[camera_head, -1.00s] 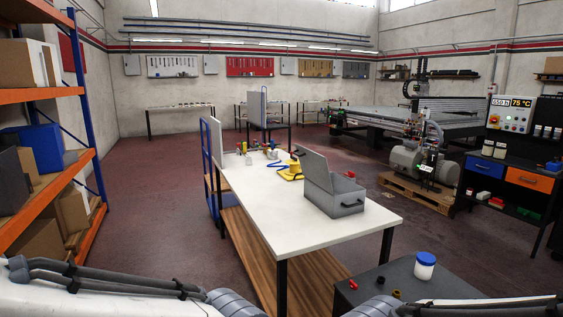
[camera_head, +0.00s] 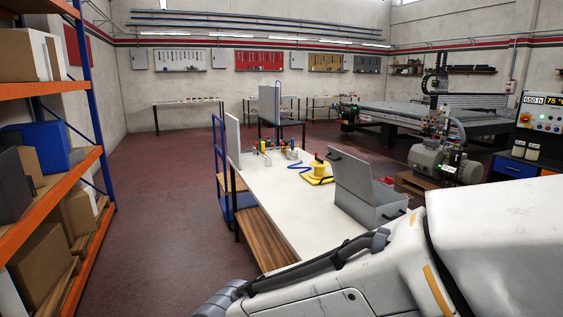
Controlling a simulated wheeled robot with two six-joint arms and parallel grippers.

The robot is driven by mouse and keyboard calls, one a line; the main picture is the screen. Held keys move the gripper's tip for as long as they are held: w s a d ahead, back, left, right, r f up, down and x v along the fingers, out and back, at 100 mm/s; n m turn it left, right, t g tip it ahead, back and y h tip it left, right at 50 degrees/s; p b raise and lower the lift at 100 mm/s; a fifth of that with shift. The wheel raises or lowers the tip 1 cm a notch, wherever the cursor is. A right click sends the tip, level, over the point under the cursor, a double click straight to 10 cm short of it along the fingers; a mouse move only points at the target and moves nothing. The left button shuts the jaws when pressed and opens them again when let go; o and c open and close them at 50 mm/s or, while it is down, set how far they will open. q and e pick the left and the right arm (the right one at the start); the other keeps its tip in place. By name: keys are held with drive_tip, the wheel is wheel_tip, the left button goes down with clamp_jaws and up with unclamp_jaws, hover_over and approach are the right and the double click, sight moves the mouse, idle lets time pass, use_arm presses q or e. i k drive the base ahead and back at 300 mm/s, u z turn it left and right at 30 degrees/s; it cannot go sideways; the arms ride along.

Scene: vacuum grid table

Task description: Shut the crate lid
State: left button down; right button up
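The grey crate (camera_head: 374,214) stands on the white-topped table, near its right edge. Its lid (camera_head: 356,180) is open, raised up and tilted to the left. A dark handle shows at the lid's top edge, and another sits low on the crate's front. A red item shows over the crate's rim. My white arm passes close in front of the crate at lower right and hides part of the table. Neither of my grippers shows.
The white table (camera_head: 281,208) carries a yellow spool (camera_head: 318,172) and small coloured fittings (camera_head: 265,147) at its far end. Orange shelves with boxes (camera_head: 42,147) stand at left. A blue cart (camera_head: 221,170) stands by the table's left side. The floor between is clear.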

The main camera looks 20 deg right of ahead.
sight(354, 174)
drive_tip(key=u, duration=0.1)
drive_tip(key=i, duration=0.65)
drive_tip(key=z, duration=0.7)
drive_tip(key=i, duration=0.65)
drive_tip(key=z, duration=0.65)
